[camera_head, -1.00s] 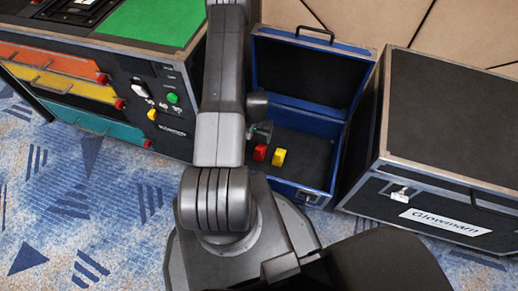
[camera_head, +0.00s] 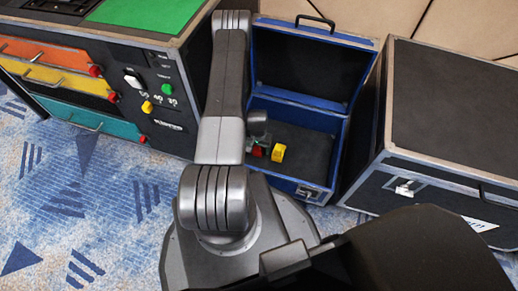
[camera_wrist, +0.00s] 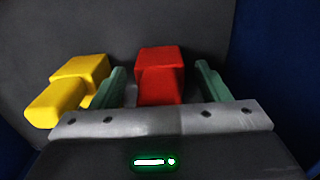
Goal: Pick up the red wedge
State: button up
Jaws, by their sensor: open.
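The red wedge (camera_wrist: 161,77) sits on the dark floor of the open blue case (camera_head: 299,97). In the wrist view it stands between the two greenish fingers of my gripper (camera_wrist: 163,85), which are open, one on each side of it. I cannot tell whether either finger touches it. In the head view the red wedge (camera_head: 257,151) shows only in part, with my gripper (camera_head: 257,140) over it and my arm to its left. A yellow piece (camera_head: 278,153) lies just right of it; in the wrist view this yellow piece (camera_wrist: 70,89) is left of the fingers.
The blue walls of the case close in around my gripper. A closed black case (camera_head: 455,100) stands close on the right. A console with a green top (camera_head: 146,17) and coloured drawers (camera_head: 55,85) stands on the left. Patterned carpet is free at lower left.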

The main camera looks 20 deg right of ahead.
jog(key=shift+c, duration=0.4)
jog(key=c, duration=1.1)
jog(key=shift+r, duration=0.2)
